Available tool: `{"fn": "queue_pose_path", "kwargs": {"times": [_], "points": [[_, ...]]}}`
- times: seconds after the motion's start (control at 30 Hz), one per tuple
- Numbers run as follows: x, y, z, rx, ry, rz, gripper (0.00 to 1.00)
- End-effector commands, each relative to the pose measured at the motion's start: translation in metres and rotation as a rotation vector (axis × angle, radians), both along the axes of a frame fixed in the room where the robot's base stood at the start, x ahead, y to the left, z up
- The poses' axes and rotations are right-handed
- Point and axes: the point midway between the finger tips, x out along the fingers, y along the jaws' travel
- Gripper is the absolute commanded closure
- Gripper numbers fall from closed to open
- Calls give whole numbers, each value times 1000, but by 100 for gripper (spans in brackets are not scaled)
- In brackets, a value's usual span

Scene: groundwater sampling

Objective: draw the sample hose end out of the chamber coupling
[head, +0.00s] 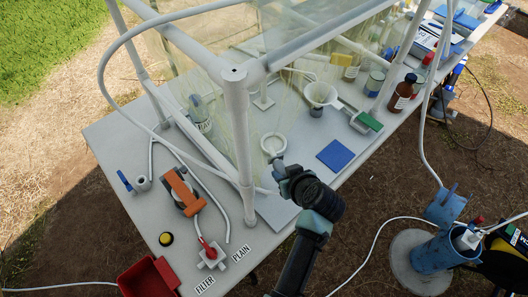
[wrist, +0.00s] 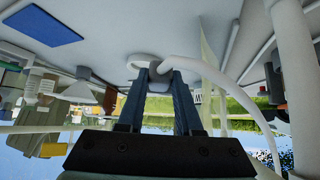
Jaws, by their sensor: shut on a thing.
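In the wrist view my gripper (wrist: 160,88) is shut on the grey end piece (wrist: 159,77) of the white sample hose (wrist: 215,75). The hose curves away from it to the right of that picture. In the head view my gripper (head: 281,170) is at the near edge of the framed chamber, over the table, and its fingertips are mostly hidden by my wrist. A white ring (head: 273,144) lies just beyond it; it also shows behind the fingertips in the wrist view (wrist: 131,61). I cannot clearly make out the chamber coupling, or whether the hose end touches it.
A thick white chamber post (head: 238,150) stands left of my gripper. A blue pad (head: 335,155), a funnel (head: 321,95) and bottles (head: 404,92) are to the right.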

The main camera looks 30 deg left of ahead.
Motion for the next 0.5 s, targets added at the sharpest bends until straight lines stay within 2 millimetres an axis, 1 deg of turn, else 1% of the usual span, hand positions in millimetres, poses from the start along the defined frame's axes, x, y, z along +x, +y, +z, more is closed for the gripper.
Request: {"fn": "queue_pose_path", "kwargs": {"times": [0.27, 0.5], "points": [[0, 0, -21, -1, 1, 1, 100], [0, 0, -49, -2, 1, 1, 100]]}}
